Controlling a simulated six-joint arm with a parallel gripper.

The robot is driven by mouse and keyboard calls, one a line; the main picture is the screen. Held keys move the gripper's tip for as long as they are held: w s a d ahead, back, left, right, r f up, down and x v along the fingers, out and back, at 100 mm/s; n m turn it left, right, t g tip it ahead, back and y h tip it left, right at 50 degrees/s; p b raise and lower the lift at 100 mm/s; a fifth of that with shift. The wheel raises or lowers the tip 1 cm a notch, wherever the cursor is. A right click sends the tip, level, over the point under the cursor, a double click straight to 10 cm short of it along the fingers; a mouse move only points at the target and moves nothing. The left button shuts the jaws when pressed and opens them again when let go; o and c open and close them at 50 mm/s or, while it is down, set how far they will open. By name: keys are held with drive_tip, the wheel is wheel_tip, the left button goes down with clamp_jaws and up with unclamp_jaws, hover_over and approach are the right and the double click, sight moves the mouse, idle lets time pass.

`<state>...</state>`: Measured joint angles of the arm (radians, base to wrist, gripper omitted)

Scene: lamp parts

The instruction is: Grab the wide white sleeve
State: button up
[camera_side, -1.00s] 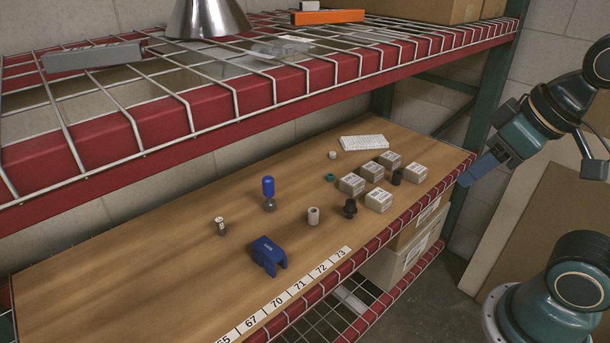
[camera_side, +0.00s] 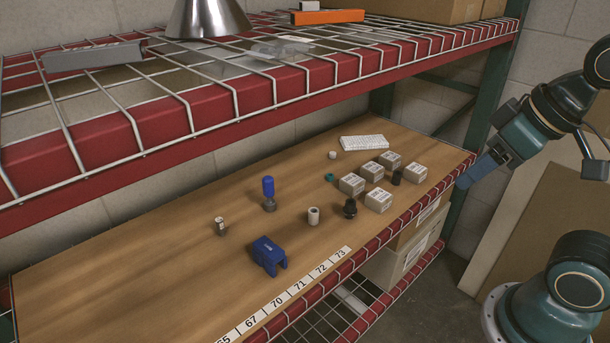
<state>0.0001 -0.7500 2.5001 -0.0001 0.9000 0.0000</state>
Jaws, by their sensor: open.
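A wide white sleeve (camera_side: 313,216) stands upright on the wooden shelf, between the blue-topped part and a black part. A smaller white ring (camera_side: 332,155) lies farther back, near the white keyboard-like slab. My gripper (camera_side: 466,181) is at the right, beyond the shelf's right end and well apart from the sleeve. Its blue fingers point down and left. It is open, with nothing visible in it.
A blue bracket (camera_side: 269,255), a blue-topped part (camera_side: 269,194), a small metal-and-white part (camera_side: 220,226), a black part (camera_side: 350,208) and several small boxes (camera_side: 378,200) stand around the sleeve. A wire rack (camera_side: 240,90) hangs above. The shelf's left is clear.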

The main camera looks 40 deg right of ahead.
drive_tip(key=shift+w, duration=0.15)
drive_tip(key=w+d+f+m+g+y, duration=0.1)
drive_tip(key=w+d+f+m+g, duration=0.15)
drive_tip(key=w+m, duration=0.4)
drive_tip(key=w+d+f+m+g+y, duration=0.1)
drive_tip(key=w+d+f+m, duration=0.15)
drive_tip(key=w+m, duration=0.4)
drive_tip(key=w+d+f+m+y, duration=0.1)
drive_tip(key=w+d+f+m, duration=0.25)
drive_tip(key=w+f, duration=0.35)
drive_tip(key=m, duration=0.8)
hover_over(315, 210)
drive_tip(key=s+d, duration=0.1)
drive_tip(key=d, duration=0.1)
wheel_tip(315, 210, down, 21)
drive_tip(key=shift+y, duration=0.4)
drive_tip(key=shift+x, duration=3.8)
drive_tip(key=shift+s, duration=0.15)
